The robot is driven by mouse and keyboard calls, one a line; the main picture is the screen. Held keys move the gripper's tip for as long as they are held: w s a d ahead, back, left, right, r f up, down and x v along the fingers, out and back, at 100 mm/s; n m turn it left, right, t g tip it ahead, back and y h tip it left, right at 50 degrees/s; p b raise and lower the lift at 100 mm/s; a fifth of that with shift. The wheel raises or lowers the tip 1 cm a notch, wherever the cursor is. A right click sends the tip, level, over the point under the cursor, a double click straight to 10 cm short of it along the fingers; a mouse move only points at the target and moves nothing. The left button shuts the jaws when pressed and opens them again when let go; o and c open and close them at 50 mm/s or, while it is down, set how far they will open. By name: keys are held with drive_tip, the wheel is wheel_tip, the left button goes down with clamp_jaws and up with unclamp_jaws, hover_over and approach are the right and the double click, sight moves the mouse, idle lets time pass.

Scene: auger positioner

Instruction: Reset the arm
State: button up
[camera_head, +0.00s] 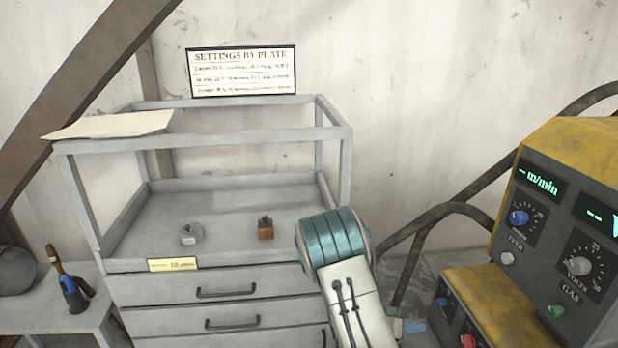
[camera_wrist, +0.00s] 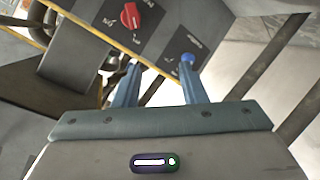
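My arm (camera_head: 350,290) rises from the bottom of the head view, white with a teal banded joint, in front of the right side of the grey drawer cart. My gripper (camera_wrist: 160,72) shows in the wrist view as two blue fingers, spread apart with nothing between them. Beyond the fingers is a dark panel with a red knob (camera_wrist: 130,15) and a blue knob (camera_wrist: 187,58). The blue knob appears close to the right fingertip; I cannot tell whether they touch. In the head view my gripper is mostly hidden behind the arm.
A yellow and grey machine (camera_head: 575,150) with displays and knobs stands at the right, close to my arm. The cart (camera_head: 210,190) holds a small grey roll (camera_head: 191,234) and a small brown block (camera_head: 265,229). Dark curved tubes (camera_head: 440,212) run between cart and machine.

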drive_tip(key=w+a+r+n+t+y+p, duration=0.1)
drive_tip(key=w+a+r+t+y, duration=0.2)
drive_tip(key=a+r+y, duration=0.3)
drive_tip(key=w+a+r+n+t+y+p, duration=0.1)
drive_tip(key=w+a+r+t+y+p, duration=0.1)
drive_tip(key=a+r+y, duration=0.5)
drive_tip(key=s+a+r+n+y+p, duration=0.1)
drive_tip(key=s+a+r+n, duration=0.1)
drive_tip(key=s+r, duration=0.3)
drive_tip(key=s+a+r+n+p, duration=0.1)
drive_tip(key=s+a+r, duration=0.15)
drive_tip(key=r, duration=0.35)
drive_tip(key=s+d+r+n+g+p, duration=0.1)
drive_tip(key=s+r, duration=0.3)
drive_tip(key=s, duration=0.6)
drive_tip(key=s+d+r+n+g+h+p, duration=0.1)
drive_tip(key=s+r+g, duration=0.2)
drive_tip(key=s, duration=0.7)
drive_tip(key=shift+d+r+g, duration=0.35)
drive_tip(key=shift+r+g, duration=0.05)
drive_tip(key=shift+g, duration=0.1)
